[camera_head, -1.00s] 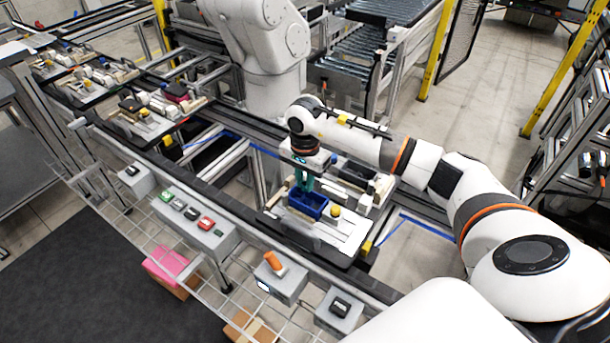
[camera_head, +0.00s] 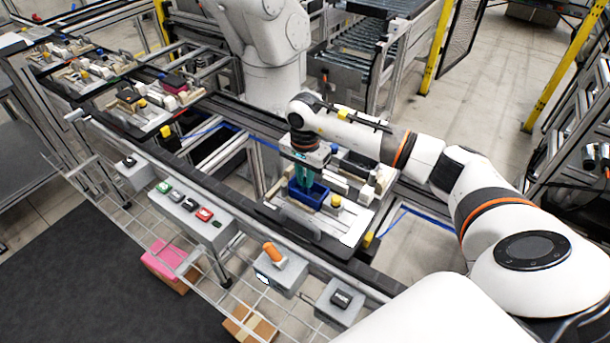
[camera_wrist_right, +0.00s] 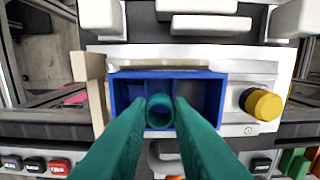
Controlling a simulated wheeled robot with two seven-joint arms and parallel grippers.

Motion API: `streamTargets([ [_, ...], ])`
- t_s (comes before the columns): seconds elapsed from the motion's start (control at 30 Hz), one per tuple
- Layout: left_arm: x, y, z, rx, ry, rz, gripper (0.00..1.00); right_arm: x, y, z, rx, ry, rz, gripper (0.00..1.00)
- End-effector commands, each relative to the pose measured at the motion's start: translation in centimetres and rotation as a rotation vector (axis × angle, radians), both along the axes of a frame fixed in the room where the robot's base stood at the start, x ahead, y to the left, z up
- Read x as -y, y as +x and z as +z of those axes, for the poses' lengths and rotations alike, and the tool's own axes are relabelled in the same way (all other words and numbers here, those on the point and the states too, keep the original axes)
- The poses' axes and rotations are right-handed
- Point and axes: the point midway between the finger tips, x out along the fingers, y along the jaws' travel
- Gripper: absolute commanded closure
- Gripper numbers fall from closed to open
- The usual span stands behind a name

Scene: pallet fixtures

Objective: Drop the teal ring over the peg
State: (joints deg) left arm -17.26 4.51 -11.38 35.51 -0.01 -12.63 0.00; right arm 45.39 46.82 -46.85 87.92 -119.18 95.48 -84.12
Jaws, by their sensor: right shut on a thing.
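My right gripper (camera_head: 305,180) points down at the blue bin (camera_head: 322,203) on the pallet fixture. In the right wrist view its teal fingers (camera_wrist_right: 160,118) are shut on the teal ring (camera_wrist_right: 160,104), whose round opening faces the camera. The ring shows over the middle of the blue bin (camera_wrist_right: 210,75), in front of its divider; its height above the bin floor is unclear. A yellow-topped round post (camera_wrist_right: 262,103) stands just right of the bin and also shows in the head view (camera_head: 336,201). I cannot tell whether this is the peg. My left gripper is not in view.
White blocks (camera_wrist_right: 210,25) stand behind the bin on the fixture plate. A grey button box (camera_head: 193,212) and smaller boxes line the near rail. Other loaded pallets (camera_head: 145,105) sit farther left on the conveyor. A large white robot arm (camera_head: 265,60) stands behind the line.

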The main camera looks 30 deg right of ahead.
Motion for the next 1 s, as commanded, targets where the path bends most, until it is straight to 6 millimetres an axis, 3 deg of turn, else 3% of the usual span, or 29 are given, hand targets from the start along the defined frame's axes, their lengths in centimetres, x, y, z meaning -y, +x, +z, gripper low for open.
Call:
streamTargets([
  [1.0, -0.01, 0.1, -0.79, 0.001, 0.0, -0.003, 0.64, -0.1, -0.05, -0.02, 0.0, 0.0, 0.001, 1.0],
])
